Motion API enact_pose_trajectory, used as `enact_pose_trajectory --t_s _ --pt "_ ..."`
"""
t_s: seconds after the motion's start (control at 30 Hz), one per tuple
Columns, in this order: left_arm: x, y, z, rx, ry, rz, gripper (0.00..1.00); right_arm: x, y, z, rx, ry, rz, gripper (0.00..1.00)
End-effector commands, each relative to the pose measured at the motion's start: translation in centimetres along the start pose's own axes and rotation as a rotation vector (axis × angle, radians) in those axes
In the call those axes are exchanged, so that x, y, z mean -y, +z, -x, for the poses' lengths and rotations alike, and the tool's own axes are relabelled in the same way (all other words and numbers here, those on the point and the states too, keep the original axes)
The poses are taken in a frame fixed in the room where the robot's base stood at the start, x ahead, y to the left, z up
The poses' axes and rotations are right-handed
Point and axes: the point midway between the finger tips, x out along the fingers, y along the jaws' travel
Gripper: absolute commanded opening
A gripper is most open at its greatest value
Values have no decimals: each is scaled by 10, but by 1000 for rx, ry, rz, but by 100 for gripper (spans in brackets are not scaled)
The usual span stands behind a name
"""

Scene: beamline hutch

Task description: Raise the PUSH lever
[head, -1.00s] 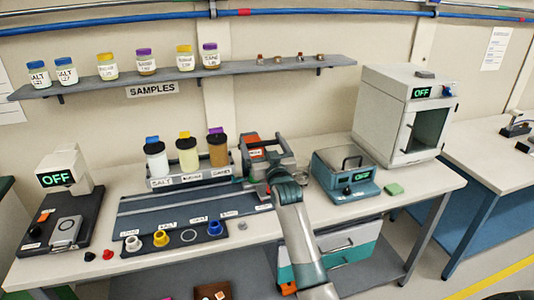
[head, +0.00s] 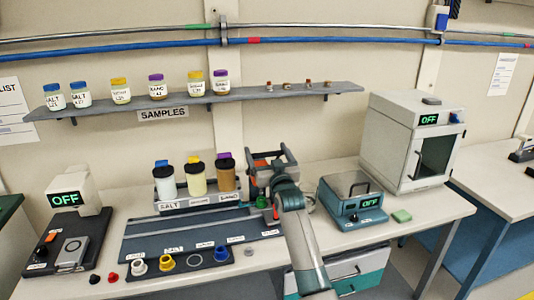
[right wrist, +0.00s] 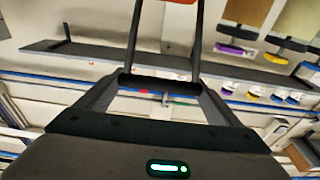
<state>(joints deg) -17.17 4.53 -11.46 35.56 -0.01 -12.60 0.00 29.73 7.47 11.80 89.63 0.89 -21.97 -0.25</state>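A dark framed device with an orange-red panel (head: 263,162) stands on the bench beside the bottle rack; I take it to bear the PUSH lever, but its label is not legible. My right gripper (head: 275,178) is in front of it and hides part of it. In the right wrist view, which is upside down, two dark bars joined by a crossbar (right wrist: 160,82) rise between my right gripper's fingers (right wrist: 160,98). The fingers are apart, with background showing between them; whether they touch the crossbar I cannot tell. My left gripper is not in view.
Three capped bottles (head: 195,180) stand in a rack to the left. A shelf (head: 245,98) with jars runs above. Coloured rings lie on the front mat.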

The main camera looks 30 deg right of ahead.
Motion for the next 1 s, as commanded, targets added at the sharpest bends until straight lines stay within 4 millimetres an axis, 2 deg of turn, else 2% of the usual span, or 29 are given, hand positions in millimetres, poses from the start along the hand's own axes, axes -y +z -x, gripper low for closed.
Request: enact_pose_trajectory --t_s 0.07,0.37,0.57,0.77,1.0 --pt "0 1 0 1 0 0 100 0 -1 0 -1 0 0 100" --pt "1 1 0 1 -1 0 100 0 1 1 1 0 0 100" --pt "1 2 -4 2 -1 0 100 0 2 10 0 0 0 100" --pt "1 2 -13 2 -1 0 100 0 4 33 1 0 0 100" --pt "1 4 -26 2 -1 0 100 0 5 74 0 0 0 100"
